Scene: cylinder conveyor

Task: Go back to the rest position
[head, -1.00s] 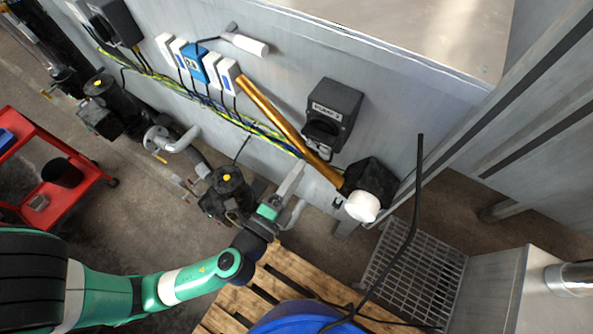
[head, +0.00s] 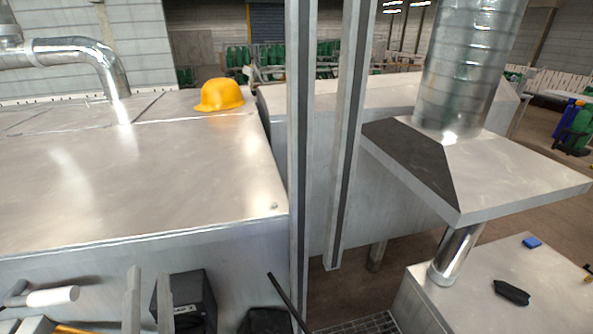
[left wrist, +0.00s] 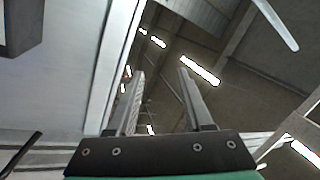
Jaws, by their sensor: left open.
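My left gripper (head: 148,273) shows at the bottom edge of the head view, with its two grey fingers pointing up and a gap between them. It is in front of the grey metal wall, left of a dark box (head: 187,296). In the left wrist view my left gripper (left wrist: 160,73) is open and empty, its fingers pointing toward the ceiling lights. The rest of the left arm is below the head view. My right gripper is in neither view.
A metal-topped machine (head: 150,185) with a yellow hard hat (head: 220,95) fills the left. Upright metal posts (head: 299,150) stand in the middle. A duct with a hood (head: 520,175) is at the right, above a metal surface (head: 460,285). A dark thin bar (head: 287,300) is at the bottom.

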